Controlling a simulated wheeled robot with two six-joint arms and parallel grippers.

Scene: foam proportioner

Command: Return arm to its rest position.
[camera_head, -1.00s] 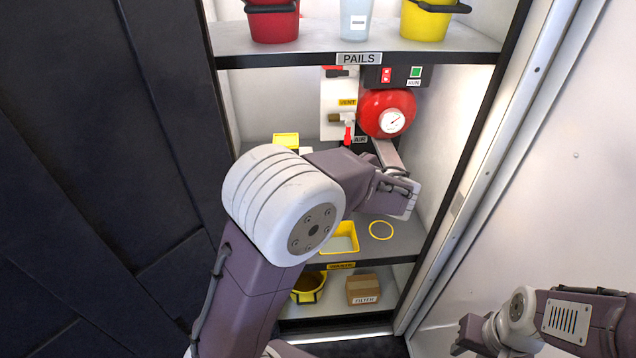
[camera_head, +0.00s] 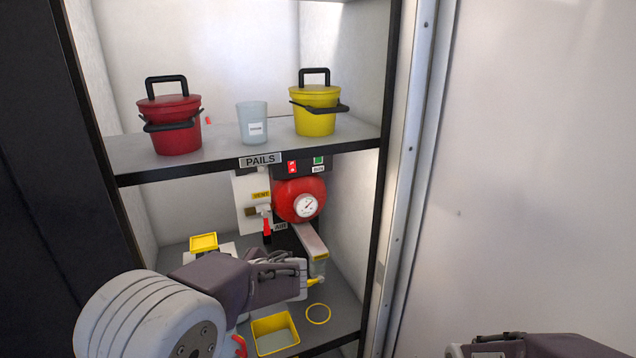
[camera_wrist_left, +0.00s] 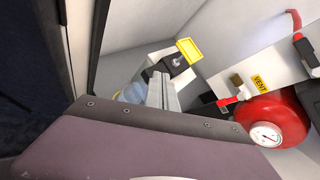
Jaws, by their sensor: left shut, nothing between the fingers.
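My left arm comes in from the lower left in the head view. Its gripper (camera_head: 290,278) is shut and empty, inside the cabinet above the lower shelf (camera_head: 340,318). It lies left of the grey bar with a yellow end (camera_head: 314,243) below the red tank (camera_head: 300,200); whether they touch cannot be told. The left wrist view also shows the red tank with its gauge (camera_wrist_left: 275,125). Part of my right arm shows at the bottom right of the head view; its gripper is out of frame.
A yellow open tray (camera_head: 274,335) and a yellow ring (camera_head: 318,313) lie below the gripper. The upper shelf (camera_head: 222,160) holds a red pail (camera_head: 172,125), a clear cup (camera_head: 252,124) and a yellow pail (camera_head: 316,112).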

